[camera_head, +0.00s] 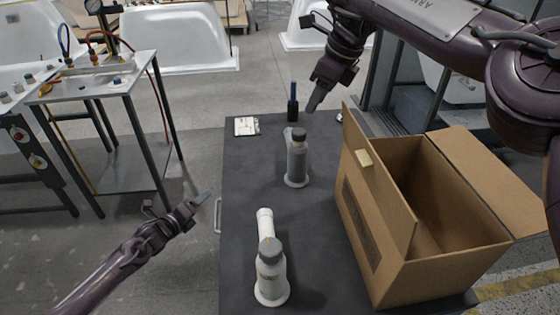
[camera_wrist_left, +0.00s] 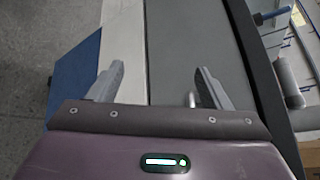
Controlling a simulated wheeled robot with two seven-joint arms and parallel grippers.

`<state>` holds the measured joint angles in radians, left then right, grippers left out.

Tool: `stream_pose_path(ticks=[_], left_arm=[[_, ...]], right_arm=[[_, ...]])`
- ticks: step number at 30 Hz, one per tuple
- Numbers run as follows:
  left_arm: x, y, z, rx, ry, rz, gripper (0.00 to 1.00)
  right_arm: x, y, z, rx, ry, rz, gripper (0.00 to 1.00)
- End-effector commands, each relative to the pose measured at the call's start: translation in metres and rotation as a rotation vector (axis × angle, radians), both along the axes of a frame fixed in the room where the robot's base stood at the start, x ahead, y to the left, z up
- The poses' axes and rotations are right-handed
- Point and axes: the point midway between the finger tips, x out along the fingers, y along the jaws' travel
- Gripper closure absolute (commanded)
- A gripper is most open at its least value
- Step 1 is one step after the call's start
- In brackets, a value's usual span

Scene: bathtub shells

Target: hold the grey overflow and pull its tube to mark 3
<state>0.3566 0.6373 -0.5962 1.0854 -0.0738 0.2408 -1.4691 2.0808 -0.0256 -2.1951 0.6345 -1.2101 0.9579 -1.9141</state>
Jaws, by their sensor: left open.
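The grey overflow (camera_head: 297,160) stands upright on the dark table, its darker grey body on a pale round base. Behind it a pale tube part shows; I cannot read any marks. A white overflow (camera_head: 271,275) stands nearer the front. My left gripper (camera_head: 204,199) is off the table's left edge, apart from both. The left wrist view shows its two fingers (camera_wrist_left: 160,76) spread with nothing between them. A grey cylinder (camera_wrist_left: 288,78) at that view's right looks like the grey overflow. My right gripper (camera_head: 316,99) hangs above the table behind the grey overflow; its finger gap is not visible.
An open cardboard box (camera_head: 376,235) fills the table's right side. A blue-handled tool (camera_head: 293,104) stands at the back, with a white card (camera_head: 246,126) to its left. The table's (camera_head: 245,180) left strip is clear. A metal bench (camera_head: 92,88) stands further left.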

Motion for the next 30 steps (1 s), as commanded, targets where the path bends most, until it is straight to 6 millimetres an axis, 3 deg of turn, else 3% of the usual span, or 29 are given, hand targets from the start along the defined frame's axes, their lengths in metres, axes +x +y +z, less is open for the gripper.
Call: stream_pose_path(ticks=[1,5,8,9,15,18,24,30], left_arm=[[0.012,-0.001,0.032,0.085,-0.082,-0.056,0.28],[0.03,-0.015,0.106,0.326,-0.309,-0.206,0.28],[0.032,-0.048,0.157,0.508,-0.487,-0.32,0.28],[0.029,-0.07,0.168,0.558,-0.541,-0.358,0.28],[0.005,-0.176,0.19,0.65,-0.662,-0.458,0.28],[-0.008,-0.214,0.198,0.665,-0.69,-0.484,0.28],[-0.024,-0.253,0.21,0.684,-0.723,-0.509,0.28],[-0.015,-0.27,0.212,0.688,-0.728,-0.511,0.28]], right_arm=[[0.0,0.0,0.0,0.0,0.0,0.0,0.64],[0.0,0.0,0.0,0.0,0.0,0.0,0.64],[0.0,0.0,0.0,0.0,0.0,0.0,0.64],[0.0,0.0,0.0,0.0,0.0,0.0,0.64],[0.0,0.0,0.0,0.0,0.0,0.0,0.64],[0.0,0.0,0.0,0.0,0.0,0.0,0.64],[0.0,0.0,0.0,0.0,0.0,0.0,0.64],[0.0,0.0,0.0,0.0,0.0,0.0,0.64]])
